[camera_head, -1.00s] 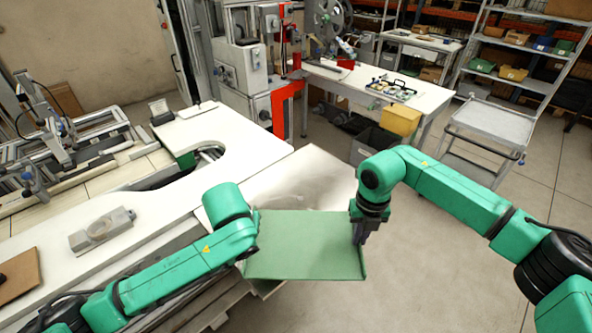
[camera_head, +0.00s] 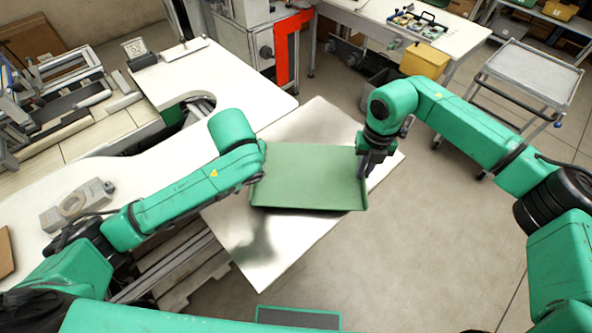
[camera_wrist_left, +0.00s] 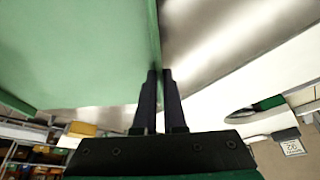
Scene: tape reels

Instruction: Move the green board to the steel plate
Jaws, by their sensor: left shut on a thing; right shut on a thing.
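The green board (camera_head: 308,178) is a shallow tray-like panel with raised edges, held roughly level over the steel plate (camera_head: 290,245). The steel plate is a shiny sheet beside the white table. I cannot tell whether the board touches it. My right gripper (camera_head: 366,172) is shut on the board's right edge. My left gripper is shut on its left edge; in the head view its fingers are mostly hidden by its own arm. In the left wrist view the left fingers (camera_wrist_left: 160,85) pinch the board's rim, with the board (camera_wrist_left: 75,50) at left and the plate (camera_wrist_left: 215,45) at right.
The white table (camera_head: 150,185) with a grey fixture (camera_head: 75,205) lies to the left. A yellow bin (camera_head: 424,60) and a grey cart (camera_head: 525,75) stand at the back right. A small green-framed panel (camera_head: 298,318) shows at the bottom.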

